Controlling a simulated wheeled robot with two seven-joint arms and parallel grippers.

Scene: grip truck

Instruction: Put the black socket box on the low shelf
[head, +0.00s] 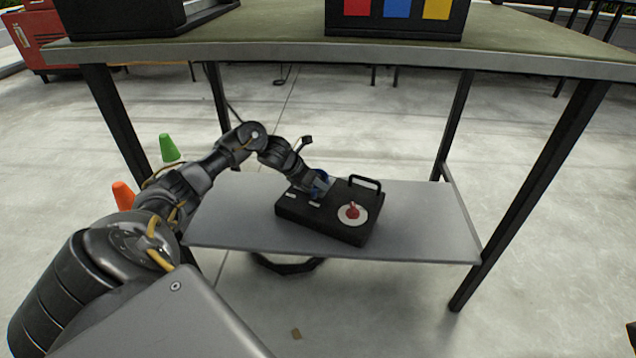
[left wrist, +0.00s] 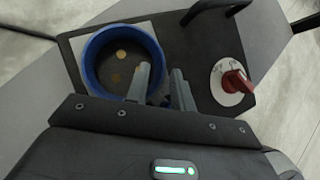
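The black socket box (head: 320,217) lies flat on the grey low shelf (head: 235,222) under the table. It has a black handle, a red switch (head: 353,211) on a white disc, and a blue round socket. My left gripper (head: 318,187) is down at the blue socket. In the left wrist view, the two fingers (left wrist: 163,88) stand on either side of the right part of the blue socket ring (left wrist: 87,63), close together. I cannot tell whether they press on the ring wall. My right gripper is not in view.
The table top (head: 270,42) runs above the shelf, with dark legs at the corners. A black box with coloured squares (head: 397,15) and another dark case (head: 120,15) stand on it. Green (head: 169,148) and orange (head: 123,195) cones are at the left. The shelf right of the box is clear.

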